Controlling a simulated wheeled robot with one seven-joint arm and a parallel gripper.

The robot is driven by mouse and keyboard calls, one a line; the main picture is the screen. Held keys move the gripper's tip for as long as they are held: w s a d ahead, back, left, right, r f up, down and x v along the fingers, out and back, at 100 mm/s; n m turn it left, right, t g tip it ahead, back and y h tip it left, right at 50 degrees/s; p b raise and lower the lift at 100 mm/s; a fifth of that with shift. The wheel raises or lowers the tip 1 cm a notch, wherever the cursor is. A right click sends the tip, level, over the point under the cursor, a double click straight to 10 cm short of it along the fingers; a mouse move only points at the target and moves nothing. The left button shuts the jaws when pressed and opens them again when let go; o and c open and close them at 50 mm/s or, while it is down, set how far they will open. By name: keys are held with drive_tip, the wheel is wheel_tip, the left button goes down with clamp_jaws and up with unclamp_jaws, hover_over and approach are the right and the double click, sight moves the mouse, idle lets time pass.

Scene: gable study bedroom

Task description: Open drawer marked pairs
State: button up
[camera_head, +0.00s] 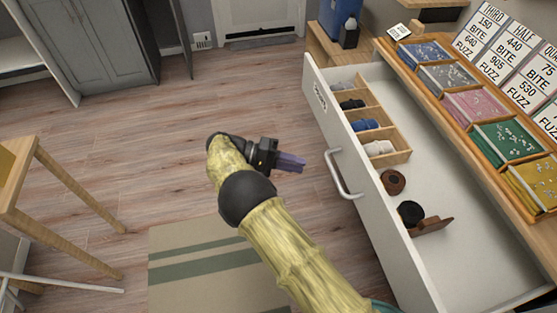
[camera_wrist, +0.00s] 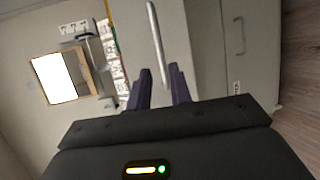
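A white drawer (camera_head: 385,235) stands pulled well out from the wooden-topped unit in the head view. A small label sits on its front near the far end (camera_head: 320,97); its lettering is too small to read surely. The drawer's silver bar handle (camera_head: 343,175) also shows in the wrist view (camera_wrist: 157,45). My gripper (camera_head: 292,162) is left of the handle in the head view, apart from it. In the wrist view its purple fingers (camera_wrist: 159,88) are spread with a gap between them, empty, and the handle appears beyond that gap.
Inside the drawer, a wooden divider (camera_head: 398,155) holds several rolled bundles. A brown roll (camera_head: 393,182) and a black roll (camera_head: 410,212) lie nearer. Packets and signs line the top. A wooden table (camera_head: 30,190) stands left. The floor between is clear, with a striped rug (camera_head: 190,235).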

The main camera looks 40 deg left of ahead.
drive_tip(key=shift+v, duration=2.1)
